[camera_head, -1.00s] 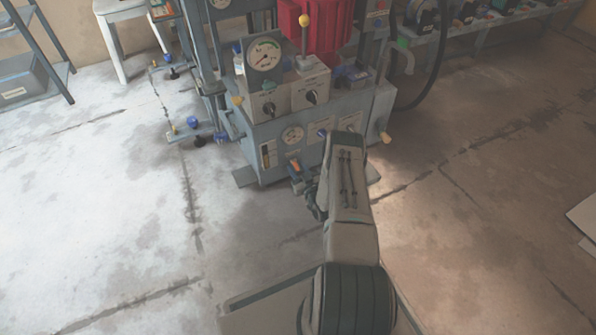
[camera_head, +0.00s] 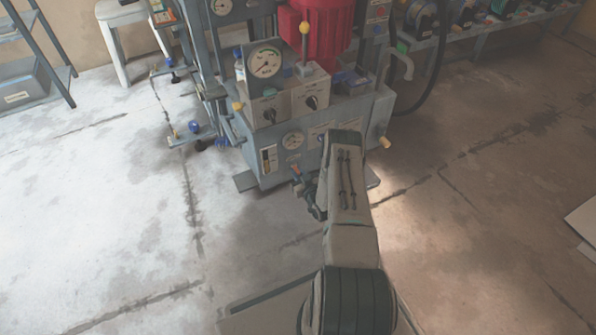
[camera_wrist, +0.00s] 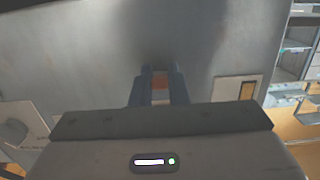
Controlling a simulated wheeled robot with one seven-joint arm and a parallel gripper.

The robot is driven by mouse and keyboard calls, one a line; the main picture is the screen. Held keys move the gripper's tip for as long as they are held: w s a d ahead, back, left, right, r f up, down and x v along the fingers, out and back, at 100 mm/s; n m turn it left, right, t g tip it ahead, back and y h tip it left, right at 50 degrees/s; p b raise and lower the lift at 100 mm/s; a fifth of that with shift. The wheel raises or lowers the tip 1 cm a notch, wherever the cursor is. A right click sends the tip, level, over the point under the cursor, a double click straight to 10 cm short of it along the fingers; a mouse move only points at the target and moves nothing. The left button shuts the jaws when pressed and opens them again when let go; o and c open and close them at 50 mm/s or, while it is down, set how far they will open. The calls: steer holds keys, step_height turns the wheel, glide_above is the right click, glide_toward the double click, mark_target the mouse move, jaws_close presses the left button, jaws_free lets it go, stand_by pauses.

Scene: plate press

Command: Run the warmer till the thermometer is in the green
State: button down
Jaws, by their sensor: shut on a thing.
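My gripper (camera_head: 300,182) is low at the front of the grey machine tank (camera_head: 330,108), partly hidden by my arm in the head view. In the wrist view its blue fingers (camera_wrist: 161,80) are shut on a small orange-red piece (camera_wrist: 160,86) against the grey front panel. I cannot tell whether this piece is the warmer's switch. A small round dial (camera_head: 292,140) on the tank front may be the thermometer; its needle and colours are too small to read. A level glass with a yellow fill (camera_head: 268,158) is left of the gripper, and it also shows in the wrist view (camera_wrist: 247,91).
A larger gauge (camera_head: 264,63) and two knob boxes (camera_head: 310,92) stand on the tank, before a red motor (camera_head: 325,30). Yellow-tipped handles (camera_head: 384,142) stick out at its sides. Low clamps (camera_head: 193,128) are at left. The floor in front is open.

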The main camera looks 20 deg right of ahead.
steer(key=g+p, duration=0.1)
steer(key=r+g+p, duration=0.1)
steer(key=g+p, duration=0.1)
steer(key=g, duration=0.1)
steer(key=shift+s+d+r+p, duration=0.1)
steer(key=shift+s+r+p, duration=0.05)
steer(key=shift+r+p, duration=0.2)
steer(key=shift+r+g+p, duration=0.2)
steer(key=shift+g+p, duration=0.1)
steer(key=shift+g, duration=0.9)
steer(key=shift+r+g+p, duration=0.15)
steer(key=shift+g+p, duration=0.1)
steer(key=shift+g, duration=0.95)
steer(key=c, duration=1.4)
jaws_free()
steer(key=shift+r, duration=0.1)
steer(key=p+v, duration=0.5)
steer(key=v, duration=0.8)
steer(key=shift+a+r, duration=0.2)
steer(key=shift+r, duration=0.15)
